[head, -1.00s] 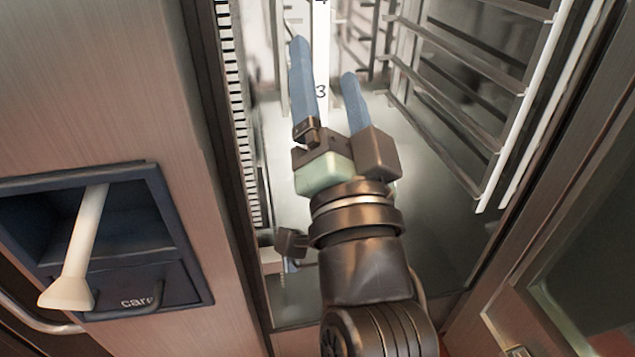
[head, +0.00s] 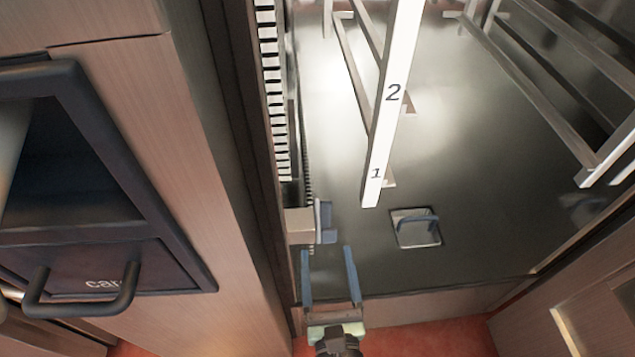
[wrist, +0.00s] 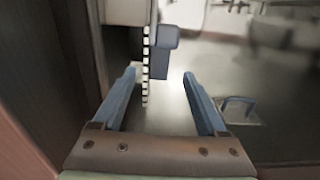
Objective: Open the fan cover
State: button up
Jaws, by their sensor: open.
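The fan cover appears to be the slotted panel (head: 272,95) on the cabinet's left inner wall, seen nearly edge-on. Its slots also show in the wrist view (wrist: 146,65). A pale block (head: 299,226) with a blue-grey handle piece (head: 324,221) sticks out near its lower end. The handle piece is also ahead in the wrist view (wrist: 161,70), between the finger lines. My gripper (head: 328,250) is open and empty, low at the cabinet opening, just below and in front of the handle piece. I see no contact.
A small square plate with a handle (head: 416,230) lies on the cabinet floor, right of my gripper. A numbered white rack post (head: 385,110) and rack rails (head: 560,80) stand further in. A dark-framed recess (head: 75,150) is in the outer left panel.

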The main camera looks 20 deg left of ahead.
aim_at(321, 202)
jog(key=b+x, duration=0.1)
jog(key=x, duration=1.1)
jog(key=shift+w+a+b, duration=0.15)
jog(key=shift+w+b, duration=0.15)
jog(key=shift+b, duration=0.1)
jog(key=shift+r, duration=0.1)
jog(key=shift+c, duration=0.3)
grip_shut()
